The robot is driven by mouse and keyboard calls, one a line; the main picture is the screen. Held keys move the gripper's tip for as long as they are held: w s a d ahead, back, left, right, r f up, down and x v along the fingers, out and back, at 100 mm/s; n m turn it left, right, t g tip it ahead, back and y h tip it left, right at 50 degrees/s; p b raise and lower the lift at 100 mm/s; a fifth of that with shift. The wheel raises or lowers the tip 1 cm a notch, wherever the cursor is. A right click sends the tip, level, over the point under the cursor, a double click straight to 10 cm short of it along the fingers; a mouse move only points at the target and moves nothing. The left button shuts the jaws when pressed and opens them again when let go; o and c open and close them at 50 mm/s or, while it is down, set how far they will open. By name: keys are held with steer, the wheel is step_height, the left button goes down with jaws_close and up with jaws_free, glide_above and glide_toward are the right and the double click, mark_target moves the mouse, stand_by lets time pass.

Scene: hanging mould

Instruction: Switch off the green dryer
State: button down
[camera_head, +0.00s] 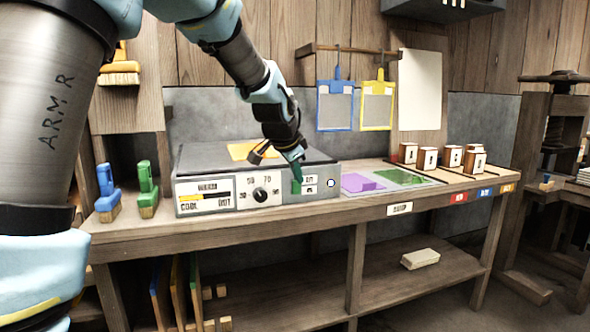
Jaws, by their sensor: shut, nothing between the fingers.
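The dryer (222,206) is a low grey box with a dark flat top on the left half of the bench. Its front has a "COLD"/"HOT" gauge (206,196), a dark round knob (260,195) and a small labelled panel (309,184) at the right. A round white button with a blue centre (331,183) is at the panel's right end. My gripper (298,175) is shut and empty, pointing down at the left side of that panel. Green shows at its tip, and I cannot tell whether it touches a switch there. The gripper hides part of the panel.
An orange sheet (250,151) lies on the dryer top. Blue (107,190) and green (147,188) handled tools stand at the left. Purple (362,184) and green (402,177) sheets lie to the right, before several numbered blocks (427,158). Blue and yellow frames (376,106) hang behind.

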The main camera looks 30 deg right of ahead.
mark_target(299, 187)
steer(key=w+d+f, duration=0.3)
steer(key=w+f, duration=0.1)
steer(key=w, duration=0.2)
steer(key=shift+w+p, duration=0.25)
steer(key=shift+p, duration=0.15)
steer(key=shift+w+r+p, duration=0.15)
steer(key=shift+w+p, duration=0.15)
steer(key=shift+w, duration=0.05)
steer(key=shift+d, duration=0.1)
steer(key=shift+r+p, duration=0.5)
steer(key=shift+r, duration=0.25)
